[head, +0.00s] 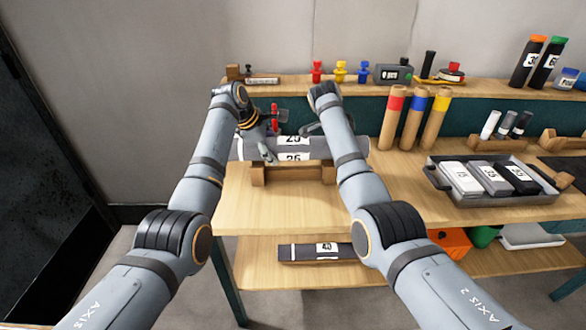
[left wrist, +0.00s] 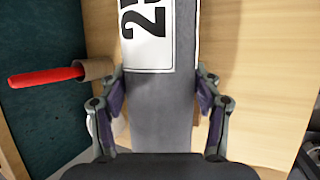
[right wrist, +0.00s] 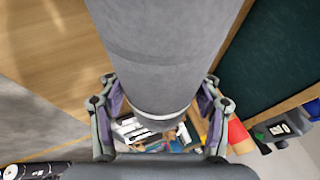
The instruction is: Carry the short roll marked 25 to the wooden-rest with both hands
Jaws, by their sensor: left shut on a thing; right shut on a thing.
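The grey roll marked 25 (head: 293,141) lies crosswise above the table, just behind the wooden-rest (head: 288,174) in the head view. A second label below reads like 26; I cannot tell whether it is on the same roll. My left gripper (head: 266,152) is shut on the roll's left part; the left wrist view shows the roll (left wrist: 160,110) between its fingers, beside the 25 label. My right gripper (head: 312,128) is shut on the right part, and the right wrist view shows the roll (right wrist: 160,40) between its fingers. My arms hide parts of it.
Wooden tubes with red, blue and yellow bands (head: 410,120) stand right of the roll. A raised back shelf (head: 300,88) carries small items. Another marked roll (head: 315,251) lies on the lower shelf. The front left tabletop is clear.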

